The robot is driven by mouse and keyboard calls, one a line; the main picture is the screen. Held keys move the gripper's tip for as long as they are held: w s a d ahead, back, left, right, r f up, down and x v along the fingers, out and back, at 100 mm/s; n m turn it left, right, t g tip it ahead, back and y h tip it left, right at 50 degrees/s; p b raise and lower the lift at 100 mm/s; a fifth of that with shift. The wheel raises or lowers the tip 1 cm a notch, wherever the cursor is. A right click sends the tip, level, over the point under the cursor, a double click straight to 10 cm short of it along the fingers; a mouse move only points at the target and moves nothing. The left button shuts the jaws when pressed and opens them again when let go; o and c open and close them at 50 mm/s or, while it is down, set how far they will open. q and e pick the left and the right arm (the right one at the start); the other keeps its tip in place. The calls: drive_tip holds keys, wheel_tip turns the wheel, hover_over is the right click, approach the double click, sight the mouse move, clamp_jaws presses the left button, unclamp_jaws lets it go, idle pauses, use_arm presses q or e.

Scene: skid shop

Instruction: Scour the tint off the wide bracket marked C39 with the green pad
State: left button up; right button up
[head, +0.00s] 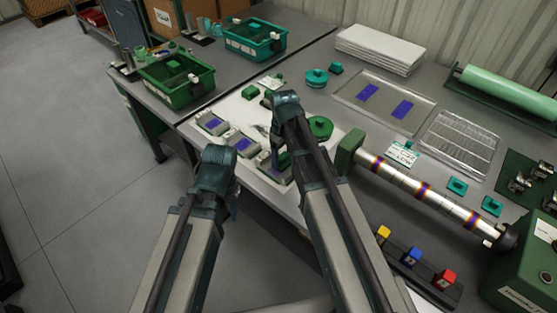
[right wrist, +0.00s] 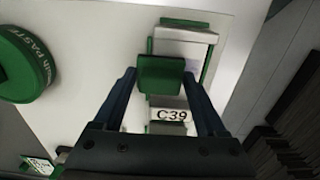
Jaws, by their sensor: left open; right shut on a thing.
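The wide bracket marked C39 shows in the right wrist view, with its label plate (right wrist: 172,114) below the green pad (right wrist: 160,72). My right gripper (right wrist: 160,78) is shut on the pad and holds it over the bracket's middle. From this angle I cannot tell whether pad and bracket touch. The pad hides most of the bracket's face, so I cannot tell how much tint is there. In the head view this bracket (head: 267,167) is the nearest of three in a row, partly behind my right arm. My left gripper (head: 226,185) is away from the brackets, over the table's front edge.
A round green paste tin (head: 320,128) stands right of the brackets. Two more tinted brackets (head: 212,123) lie further back. Green bins (head: 177,82) stand at the back left.

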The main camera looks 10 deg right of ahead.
drive_tip(key=shift+w+d, duration=0.4)
drive_tip(key=shift+d, duration=0.1)
drive_tip(key=shift+r, duration=0.15)
wheel_tip(320, 180, up, 6)
drive_tip(key=p, duration=0.6)
drive_tip(key=shift+a, duration=0.1)
wheel_tip(320, 180, up, 3)
drive_tip(key=p, duration=0.3)
drive_tip(key=shift+f, duration=0.25)
